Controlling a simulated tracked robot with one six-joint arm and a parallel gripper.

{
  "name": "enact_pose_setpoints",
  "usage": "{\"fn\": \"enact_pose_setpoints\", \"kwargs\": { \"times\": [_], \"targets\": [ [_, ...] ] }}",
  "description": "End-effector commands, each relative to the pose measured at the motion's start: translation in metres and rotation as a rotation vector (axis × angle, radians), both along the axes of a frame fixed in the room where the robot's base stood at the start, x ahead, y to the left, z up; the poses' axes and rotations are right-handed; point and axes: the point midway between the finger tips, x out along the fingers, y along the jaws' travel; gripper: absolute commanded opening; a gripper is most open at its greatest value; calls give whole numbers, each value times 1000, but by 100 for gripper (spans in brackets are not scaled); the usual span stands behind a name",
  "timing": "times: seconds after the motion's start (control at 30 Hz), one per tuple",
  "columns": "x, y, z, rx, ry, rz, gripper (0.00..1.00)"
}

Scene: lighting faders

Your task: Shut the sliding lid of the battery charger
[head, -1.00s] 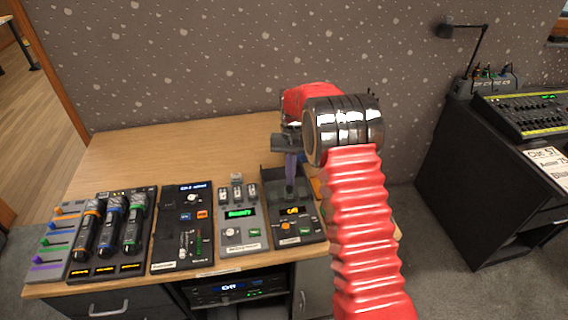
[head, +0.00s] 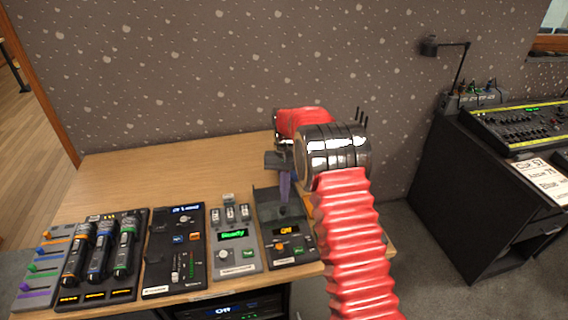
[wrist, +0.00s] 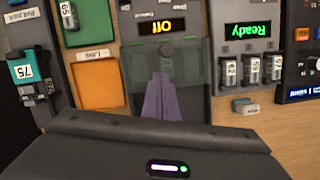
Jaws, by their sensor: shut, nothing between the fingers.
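The unit I take for the battery charger (head: 287,249) is a dark box with an orange "Off" display, at the right end of the row of devices on the desk. It also shows in the wrist view (wrist: 158,27). My gripper (head: 284,207) has purple fingers, shut and empty, pointing down into the bay area. In the wrist view the fingertips (wrist: 159,77) are close to the knob; contact cannot be told.
A grey unit with a green "Ready" display (head: 235,240) stands close beside the charger. An orange tray (wrist: 95,85) and a green tray (wrist: 88,53) lie on its other side. The desk (head: 160,175) behind the devices is clear.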

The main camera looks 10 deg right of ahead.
Motion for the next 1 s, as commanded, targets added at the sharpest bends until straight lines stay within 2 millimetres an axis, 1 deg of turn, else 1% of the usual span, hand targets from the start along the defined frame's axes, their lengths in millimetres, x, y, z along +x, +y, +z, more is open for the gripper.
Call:
{"fn": "enact_pose_setpoints", "kwargs": {
  "times": [0.1,0.13,0.2,0.4,0.6,0.8,1.0],
  "targets": [
    [12,-3,-1,0,-6,1,0],
    [15,-4,3,0,-9,0,0],
    [18,-4,18,0,-11,1,0],
    [26,-7,52,0,-12,-1,0],
    [34,-10,82,0,-11,-2,0],
    [37,-11,96,0,-10,-2,0],
    [37,-11,99,0,-10,-2,0]
  ]
}}
